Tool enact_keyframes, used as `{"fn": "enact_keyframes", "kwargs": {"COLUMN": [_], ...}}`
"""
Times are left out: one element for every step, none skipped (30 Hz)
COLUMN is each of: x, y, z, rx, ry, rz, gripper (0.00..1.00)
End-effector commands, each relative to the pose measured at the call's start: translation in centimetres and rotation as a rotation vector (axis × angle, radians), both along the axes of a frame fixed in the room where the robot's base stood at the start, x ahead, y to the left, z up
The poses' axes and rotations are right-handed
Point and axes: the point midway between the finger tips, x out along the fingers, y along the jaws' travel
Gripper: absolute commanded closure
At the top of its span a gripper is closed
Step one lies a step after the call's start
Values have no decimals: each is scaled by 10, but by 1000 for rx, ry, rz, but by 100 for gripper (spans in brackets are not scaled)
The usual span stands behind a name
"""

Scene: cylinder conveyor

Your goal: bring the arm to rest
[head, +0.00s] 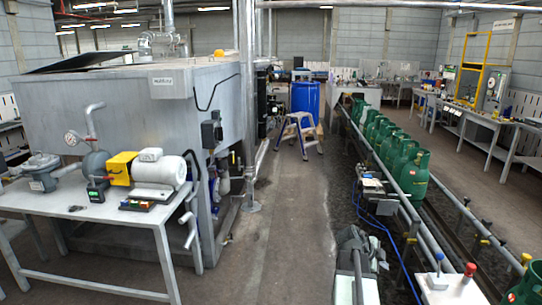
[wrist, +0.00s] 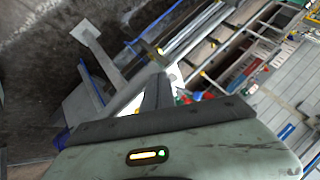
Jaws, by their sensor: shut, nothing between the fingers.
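My gripper (wrist: 157,92) shows in the wrist view as a dark, narrow shape beyond a grey-green housing that carries a small lit indicator. It is shut and empty. In the head view my arm (head: 356,252) is at the lower middle, over the aisle floor and left of the conveyor. The fingertips cannot be made out clearly there. Nothing is seen touching the gripper.
Green gas cylinders (head: 414,178) stand in a row on the conveyor at the right. A table (head: 70,207) with a pump and motor stands at the left beside a large grey tank (head: 135,105). A step stool (head: 298,135) and blue drum (head: 305,100) stand farther back. The aisle (head: 287,205) between is clear.

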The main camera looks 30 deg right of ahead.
Motion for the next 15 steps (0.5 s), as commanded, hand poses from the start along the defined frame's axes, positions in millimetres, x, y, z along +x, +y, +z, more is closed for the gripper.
{"fn": "enact_keyframes", "kwargs": {"x": [33, 49, 70, 84, 97, 112, 122, 130, 140, 145, 150, 153, 154, 154, 151], "y": [37, 57, 86, 109, 132, 164, 189, 214, 247, 273, 298, 332, 357, 381, 412], "z": [3, 2, 1, -1, -2, -4, -6, -7, -10, -12, -13, -16, -18, -20, -22], "rx": [20, 34, 57, 75, 93, 121, 141, 161, 190, 212, 233, 262, 283, 304, 331], "ry": [-6, -4, 5, 17, 31, 56, 80, 105, 145, 176, 210, 260, 299, 340, 398], "rz": [67, 107, 166, 214, 268, 341, 402, 466, 556, 627, 701, 806, 888, 973, 1093], "gripper": [100, 100, 100, 100, 100, 100, 100, 100, 100, 100, 100, 100, 100, 100, 100]}}
